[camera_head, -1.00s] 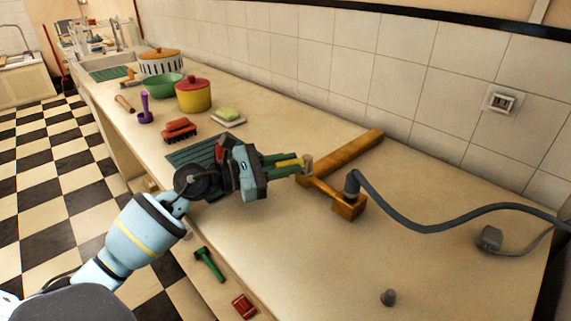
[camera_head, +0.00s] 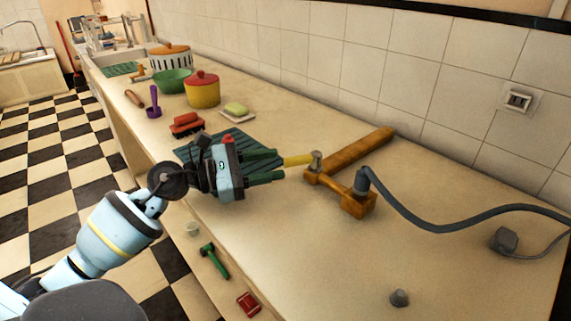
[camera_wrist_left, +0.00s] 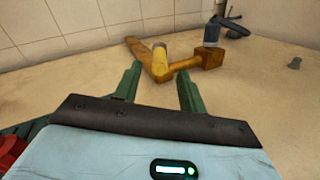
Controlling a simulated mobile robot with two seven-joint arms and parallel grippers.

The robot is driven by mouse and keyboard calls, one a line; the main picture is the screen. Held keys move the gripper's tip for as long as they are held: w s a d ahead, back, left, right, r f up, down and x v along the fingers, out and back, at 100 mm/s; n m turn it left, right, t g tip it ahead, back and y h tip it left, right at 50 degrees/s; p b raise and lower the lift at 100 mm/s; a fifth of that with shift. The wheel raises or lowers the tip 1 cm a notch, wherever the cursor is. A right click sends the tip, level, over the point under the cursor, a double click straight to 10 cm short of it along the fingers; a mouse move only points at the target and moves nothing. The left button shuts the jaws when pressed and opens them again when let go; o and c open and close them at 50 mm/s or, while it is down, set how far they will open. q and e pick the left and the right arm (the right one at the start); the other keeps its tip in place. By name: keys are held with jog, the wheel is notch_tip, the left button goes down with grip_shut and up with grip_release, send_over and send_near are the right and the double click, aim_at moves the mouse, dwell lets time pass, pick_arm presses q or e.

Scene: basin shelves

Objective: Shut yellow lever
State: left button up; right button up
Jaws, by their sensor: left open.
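The yellow lever (camera_head: 298,160) sticks out to the left from a small metal joint on an orange fixture (camera_head: 362,151) lying on the counter. In the left wrist view the lever (camera_wrist_left: 159,62) points toward me, just beyond the fingertips and in line with the gap between them. My left gripper (camera_head: 281,165) is open, with its green fingers to the left of the lever and nothing held. In the wrist view, the left gripper (camera_wrist_left: 158,74) shows its two fingers apart. My right gripper is not in view.
A grey hose (camera_head: 430,223) runs from the fixture to the right. A dark green mat (camera_head: 262,146) lies behind the gripper. A red brush (camera_head: 187,124), soap dish (camera_head: 238,117) and yellow pot (camera_head: 203,92) stand farther back. The counter's front right is mostly clear.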

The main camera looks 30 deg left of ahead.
pick_arm(q)
jog(key=shift+v, duration=1.05)
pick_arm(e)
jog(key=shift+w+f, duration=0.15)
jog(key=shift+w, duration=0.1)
pick_arm(q)
jog(key=shift+d, duration=0.1)
